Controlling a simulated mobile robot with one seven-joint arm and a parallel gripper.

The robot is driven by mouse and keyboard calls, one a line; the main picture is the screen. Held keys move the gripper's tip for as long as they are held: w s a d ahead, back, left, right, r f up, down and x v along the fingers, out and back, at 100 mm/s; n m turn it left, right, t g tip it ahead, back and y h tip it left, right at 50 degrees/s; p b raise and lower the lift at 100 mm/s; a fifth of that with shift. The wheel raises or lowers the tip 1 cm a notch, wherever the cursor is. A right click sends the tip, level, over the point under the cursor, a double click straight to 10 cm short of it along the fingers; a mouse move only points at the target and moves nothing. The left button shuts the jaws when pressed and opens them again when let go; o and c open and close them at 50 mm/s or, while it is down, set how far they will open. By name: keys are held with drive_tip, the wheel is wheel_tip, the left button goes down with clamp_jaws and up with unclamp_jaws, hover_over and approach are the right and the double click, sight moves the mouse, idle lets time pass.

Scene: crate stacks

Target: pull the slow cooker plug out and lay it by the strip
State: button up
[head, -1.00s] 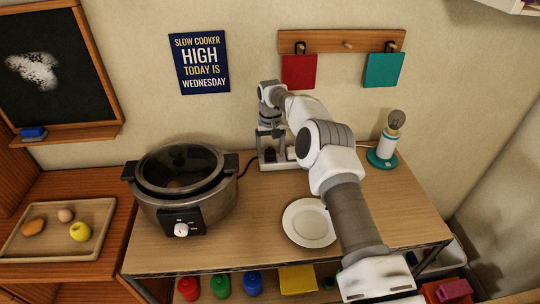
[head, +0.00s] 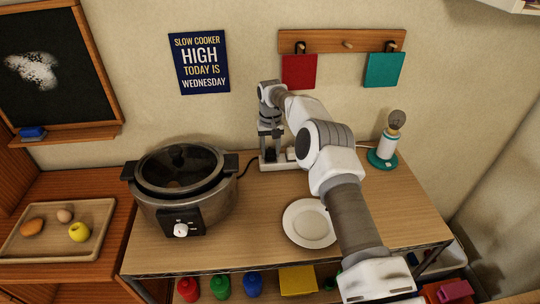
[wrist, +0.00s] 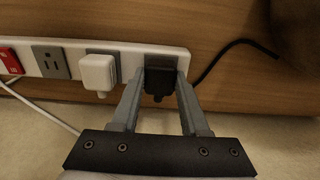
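The slow cooker (head: 205,210) stands on the left of the wooden counter, its dark cord running to the white power strip (head: 284,163) at the wall. In the wrist view the strip (wrist: 40,52) holds a black plug (wrist: 160,80), with a black cord running off behind to the right. A white plug (wrist: 98,73) sits in the neighbouring socket. My gripper (wrist: 161,78) points down at the strip with one finger on each side of the black plug. The fingers look open, with narrow gaps beside the plug. In the head view my gripper (head: 270,150) largely hides the black plug.
A white plate (head: 309,222) lies in front of the strip, below my arm. A lamp (head: 386,150) stands on the right of the counter. A red switch (wrist: 10,60) and an empty grey socket (wrist: 50,58) are on the strip. Bare counter lies between cooker and plate.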

sight(270, 152)
clamp_jaws()
drive_tip(key=shift+r, duration=0.1)
drive_tip(key=shift+r+p, duration=1.45)
drive_tip(key=shift+r, duration=1.5)
